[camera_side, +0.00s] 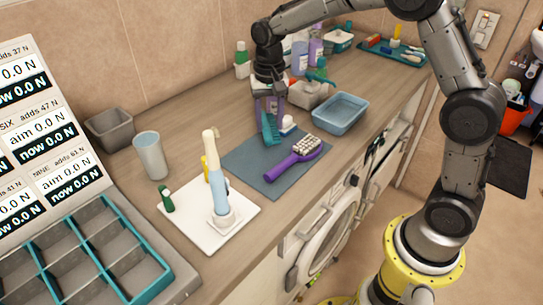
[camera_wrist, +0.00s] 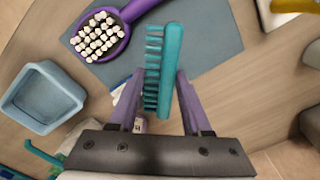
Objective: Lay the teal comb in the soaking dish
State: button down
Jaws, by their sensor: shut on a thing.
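The teal comb (camera_wrist: 172,70) is between the purple fingers of my gripper (camera_wrist: 158,85), its teeth facing left in the wrist view. In the side view my gripper (camera_side: 270,106) points down with the comb (camera_side: 269,130) hanging below it, near the back corner of the grey mat. I cannot tell if the comb's lower end touches anything. The soaking dish appears to be the open blue tub (camera_side: 340,113), to the right of my gripper on the counter. It looks empty, and in the wrist view the dish (camera_wrist: 42,97) is at the left, apart from the comb.
A purple brush (camera_side: 293,160) lies on the grey mat (camera_side: 262,176). A small white item (camera_side: 287,124) stands close beside the comb. A grey bin (camera_side: 312,94) and bottles are behind. An electric toothbrush (camera_side: 217,180) stands on a white tray (camera_side: 195,235) at front left.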

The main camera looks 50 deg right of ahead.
jog(key=w+n, duration=0.1)
jog(key=n, duration=0.1)
jog(key=shift+w+r+n, duration=0.2)
jog(key=shift+w+n, duration=0.15)
jog(key=shift+n, duration=0.85)
jog(key=shift+s+m, duration=0.1)
jog(key=shift+m, duration=0.6)
jog(key=s+m, duration=0.2)
jog(key=m, duration=0.1)
jog(key=shift+s+f, duration=0.15)
jog(key=shift+s, duration=0.1)
jog(key=s+r+m, duration=0.4)
jog(key=s+m, duration=0.1)
jog(key=s, duration=0.3)
jog(key=s+r+m, duration=0.3)
jog(key=s+m, duration=0.2)
jog(key=s, duration=0.2)
send_over(278, 135)
jog(key=s, duration=0.4)
notch_tip(278, 135, down, 4)
jog(key=shift+r, duration=0.1)
jog(key=w+f, duration=0.4)
jog(key=shift+f, duration=0.4)
jog(key=shift+w+f, duration=0.2)
jog(key=shift+f, duration=0.8)
jog(key=shift+w+f, duration=0.2)
jog(key=shift+f, duration=0.8)
